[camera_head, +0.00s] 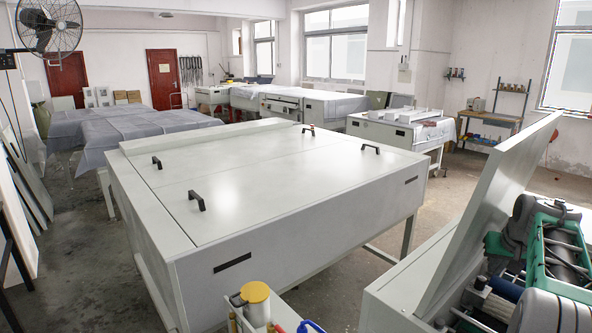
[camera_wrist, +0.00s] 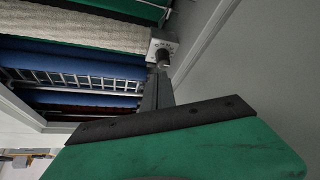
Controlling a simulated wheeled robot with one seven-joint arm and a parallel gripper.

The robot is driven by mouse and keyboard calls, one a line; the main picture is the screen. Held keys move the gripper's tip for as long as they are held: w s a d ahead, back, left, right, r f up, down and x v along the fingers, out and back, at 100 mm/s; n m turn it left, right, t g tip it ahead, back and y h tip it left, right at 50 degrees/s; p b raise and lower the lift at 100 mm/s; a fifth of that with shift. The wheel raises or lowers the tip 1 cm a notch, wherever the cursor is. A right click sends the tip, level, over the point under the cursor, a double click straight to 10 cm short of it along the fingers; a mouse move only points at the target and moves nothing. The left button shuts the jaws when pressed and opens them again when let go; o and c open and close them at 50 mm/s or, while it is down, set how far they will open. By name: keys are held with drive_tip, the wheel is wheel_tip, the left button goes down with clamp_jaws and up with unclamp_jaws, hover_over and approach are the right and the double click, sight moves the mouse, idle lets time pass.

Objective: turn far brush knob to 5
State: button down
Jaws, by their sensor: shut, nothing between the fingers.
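A small dark round knob (camera_wrist: 163,56) shows in the wrist view on a light grey plate with tiny markings, on the machine's inner wall beside the rollers. The markings are too small to read, so its setting cannot be told. My gripper (camera_wrist: 159,76) is shut and empty, its dark fingers pointing at the knob. The tips are close to the knob; whether they touch it cannot be told. In the head view the processor (camera_head: 455,262) stands at the lower right with its lid raised; the knob cannot be made out there.
Blue rollers (camera_wrist: 75,62) and a cream textured roller (camera_wrist: 85,30) lie left of the knob. A pale wall or lid (camera_wrist: 255,65) rises close on the right. A large white closed cabinet (camera_head: 265,190) stands left of the processor, with a yellow-lidded container (camera_head: 256,303) in front.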

wheel_tip(320, 180, down, 6)
drive_tip(key=b, duration=0.4)
drive_tip(key=shift+w+a+f, duration=0.1)
drive_tip(key=shift+a+f, duration=0.05)
drive_tip(key=shift+w, duration=0.2)
drive_tip(key=shift+w+a+p, duration=0.1)
drive_tip(key=shift+p, duration=0.4)
drive_tip(key=p, duration=0.5)
approach(480, 288)
drive_tip(key=w+r, duration=0.2)
drive_tip(key=shift+s+d+f+b, duration=0.25)
drive_tip(key=shift+d+b, duration=0.1)
drive_tip(key=shift+d, duration=0.05)
drive_tip(key=shift+s+d+f, duration=0.1)
